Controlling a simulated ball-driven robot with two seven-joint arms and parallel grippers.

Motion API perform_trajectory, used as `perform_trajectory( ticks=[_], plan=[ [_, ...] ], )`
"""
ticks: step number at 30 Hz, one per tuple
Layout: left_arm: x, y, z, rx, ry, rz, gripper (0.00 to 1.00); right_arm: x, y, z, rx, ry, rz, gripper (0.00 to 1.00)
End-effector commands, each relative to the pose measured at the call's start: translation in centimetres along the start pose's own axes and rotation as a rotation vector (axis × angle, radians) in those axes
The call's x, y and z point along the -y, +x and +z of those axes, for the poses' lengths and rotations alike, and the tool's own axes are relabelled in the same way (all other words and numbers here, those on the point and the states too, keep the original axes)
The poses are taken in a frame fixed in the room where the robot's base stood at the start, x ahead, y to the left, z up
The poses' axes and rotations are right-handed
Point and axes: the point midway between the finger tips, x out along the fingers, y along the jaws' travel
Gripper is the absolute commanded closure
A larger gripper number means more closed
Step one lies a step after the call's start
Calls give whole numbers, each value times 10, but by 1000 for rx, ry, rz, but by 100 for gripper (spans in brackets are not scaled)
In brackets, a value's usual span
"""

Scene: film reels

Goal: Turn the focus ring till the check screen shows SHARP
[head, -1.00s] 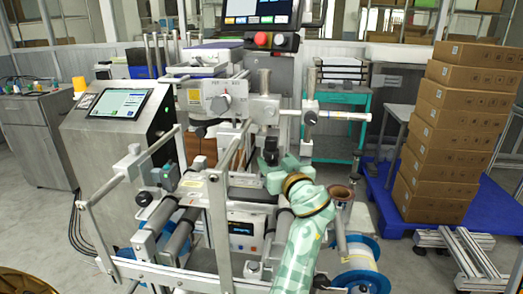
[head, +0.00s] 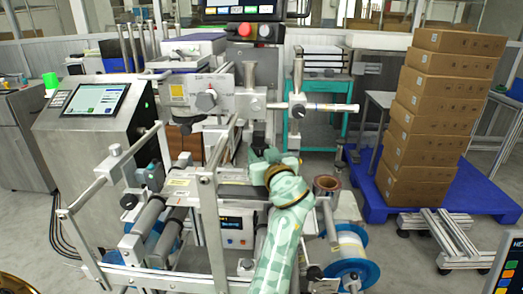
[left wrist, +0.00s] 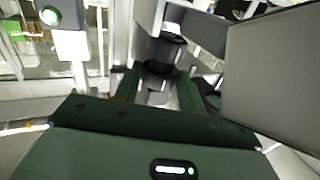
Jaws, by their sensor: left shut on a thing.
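My left gripper (head: 262,158) reaches up from the bottom to the middle of the machine in the head view. In the left wrist view its two fingers (left wrist: 160,92) stand on either side of a dark ring-like cylinder (left wrist: 160,75), apparently the focus ring, and are shut on it. In the head view the fingers hide most of that part; a dark piece (head: 259,136) shows just above them. A tilted screen (head: 95,100) on the grey console and a small blue-lit screen (head: 235,222) low on the machine are lit; their text is too small to read. My right gripper is out of view.
A green lamp (head: 50,80) stands by the console. Metal posts and rollers (head: 140,215) crowd the left. A blue-flanged reel (head: 350,255) is at the lower right. Stacked cartons (head: 430,120) stand on a blue pallet (head: 385,205). A partly cut-off panel (head: 508,265) is at bottom right.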

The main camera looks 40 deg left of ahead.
Motion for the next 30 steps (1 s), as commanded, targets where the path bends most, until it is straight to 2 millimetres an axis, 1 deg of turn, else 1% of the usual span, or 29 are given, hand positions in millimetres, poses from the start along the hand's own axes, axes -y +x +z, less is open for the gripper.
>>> perform_trajectory(
  ticks=[1, 4, 7, 15, 16, 18, 30],
  plan=[
    [4, -1, -9, 0, -3, 41, 83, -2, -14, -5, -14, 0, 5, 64],
    [4, -1, -8, 1, -3, 114, 83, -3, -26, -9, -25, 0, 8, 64],
    [4, -1, -4, 0, -1, 150, 83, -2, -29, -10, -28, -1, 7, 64],
    [4, -1, 0, 0, 0, 156, 83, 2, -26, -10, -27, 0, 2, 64],
    [4, -1, 0, 0, 0, 156, 54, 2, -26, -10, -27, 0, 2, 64],
    [4, -1, 0, 0, 0, 156, 38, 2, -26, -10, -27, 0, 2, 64],
    [6, 1, -1, 0, 0, 156, 38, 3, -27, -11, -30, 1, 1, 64]
  ],
)
